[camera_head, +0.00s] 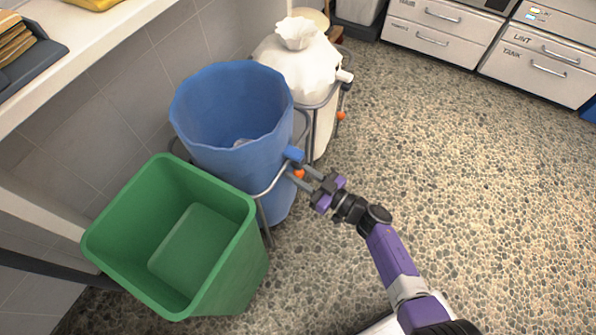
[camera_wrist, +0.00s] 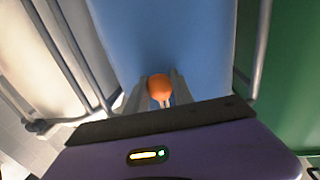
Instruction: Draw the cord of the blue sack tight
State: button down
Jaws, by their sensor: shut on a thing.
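The blue sack (camera_head: 225,115) hangs with its mouth wide open in a grey metal frame, and a little pale cloth shows inside. In the wrist view its blue side (camera_wrist: 165,40) fills the middle. A blue cord lock (camera_head: 293,154) sits at its right side, with an orange bead (camera_head: 298,174) just below. My gripper (camera_head: 302,178) is at this side of the sack, shut on the orange bead. In the wrist view the orange bead (camera_wrist: 159,87) sits between my two fingertips (camera_wrist: 158,98). The cord itself is mostly hidden.
An empty green bin (camera_head: 190,235) stands close in front of the sack. A white sack (camera_head: 302,75), gathered shut at the top, stands behind in its own frame, with an orange bead (camera_head: 340,116) hanging. Speckled floor (camera_head: 450,180) is clear to the right. Drawers (camera_head: 540,65) stand at the back.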

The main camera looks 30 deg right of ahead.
notch_tip(320, 180, down, 9)
jog(key=b, duration=0.7)
jog(key=shift+f, duration=0.2)
jog(key=shift+s, duration=0.1)
jog(key=c, duration=1.1)
grip_release()
jog(key=shift+f, duration=0.1)
jog(key=shift+c, duration=0.2)
jog(key=shift+o, duration=0.2)
jog(key=shift+r, duration=0.2)
jog(key=p, duration=0.2)
send_near(289, 181)
jog(key=shift+s+d, duration=0.25)
jog(key=shift+s, duration=0.45)
